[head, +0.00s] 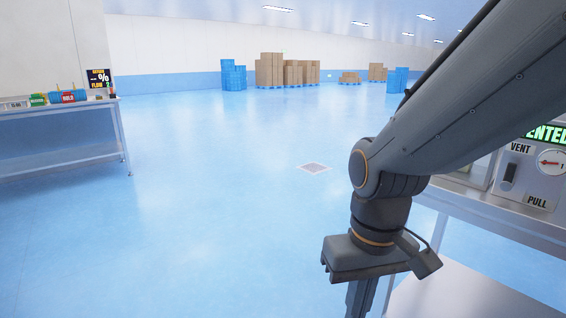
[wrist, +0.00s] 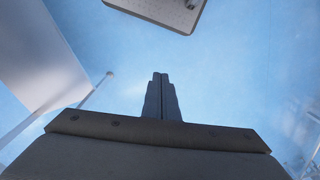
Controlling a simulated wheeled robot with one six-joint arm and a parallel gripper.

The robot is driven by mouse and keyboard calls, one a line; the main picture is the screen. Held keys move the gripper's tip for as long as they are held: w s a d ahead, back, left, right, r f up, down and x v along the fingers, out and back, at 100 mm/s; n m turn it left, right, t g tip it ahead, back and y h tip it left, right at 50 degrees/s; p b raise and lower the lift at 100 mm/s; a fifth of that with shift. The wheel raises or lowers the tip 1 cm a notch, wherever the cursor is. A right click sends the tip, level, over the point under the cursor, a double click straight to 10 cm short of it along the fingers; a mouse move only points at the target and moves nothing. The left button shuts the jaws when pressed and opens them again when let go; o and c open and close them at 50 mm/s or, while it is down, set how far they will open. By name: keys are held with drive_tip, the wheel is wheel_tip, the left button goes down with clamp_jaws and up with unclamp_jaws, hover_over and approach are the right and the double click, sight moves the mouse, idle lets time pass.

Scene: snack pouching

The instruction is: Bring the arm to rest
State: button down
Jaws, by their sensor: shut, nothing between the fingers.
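My gripper (wrist: 160,76) points down over the blue floor in the wrist view. Its two fingers are together with nothing between them. In the head view my gripper (head: 360,300) hangs at the lower right, and its fingertips are cut off by the bottom edge. My arm reaches in from the upper right and bends down at the wrist. The gripper is beside the left end of the right-hand bench (head: 470,200), apart from anything I can make out.
A machine with a VENT switch panel (head: 526,172) stands on the right bench. A left table (head: 60,108) holds small coloured items and a sign (head: 98,79). Stacked cartons (head: 285,70) and blue crates (head: 233,76) stand far back.

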drive_tip(key=d+r+m+p, duration=0.2)
drive_tip(key=d+r+p, duration=0.5)
drive_tip(key=p, duration=0.6)
drive_tip(key=shift+s+d+r, duration=0.3)
drive_tip(key=shift+r, duration=0.25)
